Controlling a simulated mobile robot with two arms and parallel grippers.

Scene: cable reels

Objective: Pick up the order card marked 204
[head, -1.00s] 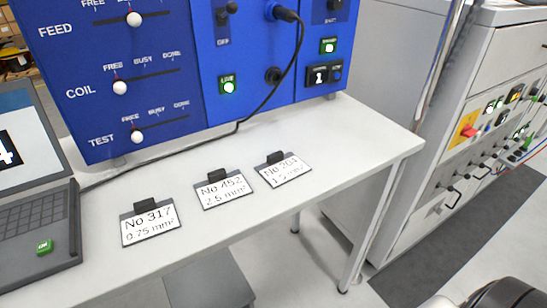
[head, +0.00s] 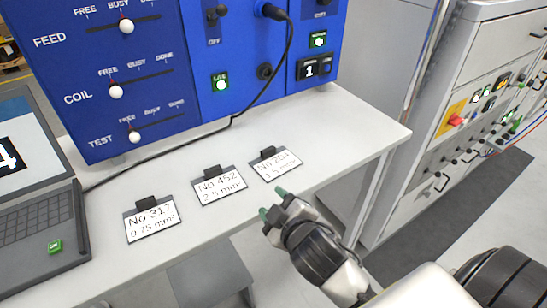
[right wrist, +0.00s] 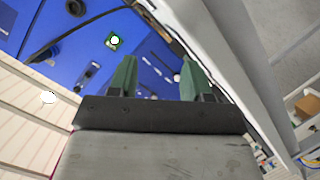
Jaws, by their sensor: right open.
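The order card marked No 204 (head: 276,166) lies on the white table near its front edge, the rightmost of three cards, with a dark clip tab at its top. My right gripper (head: 272,202) is open and empty, just in front of the table edge and a little below the 204 card in the head view. Its green fingertips (right wrist: 158,80) stand apart in the right wrist view, with nothing between them but the blue panel beyond. The cards do not show in the right wrist view. My left gripper is out of view.
Card No 452 (head: 219,187) and card No 317 (head: 152,221) lie to the left. A laptop (head: 38,225) stands at the far left. A blue panel (head: 200,60) stands behind, its black cable trailing over the table (head: 345,125). A grey cabinet (head: 470,110) is at right.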

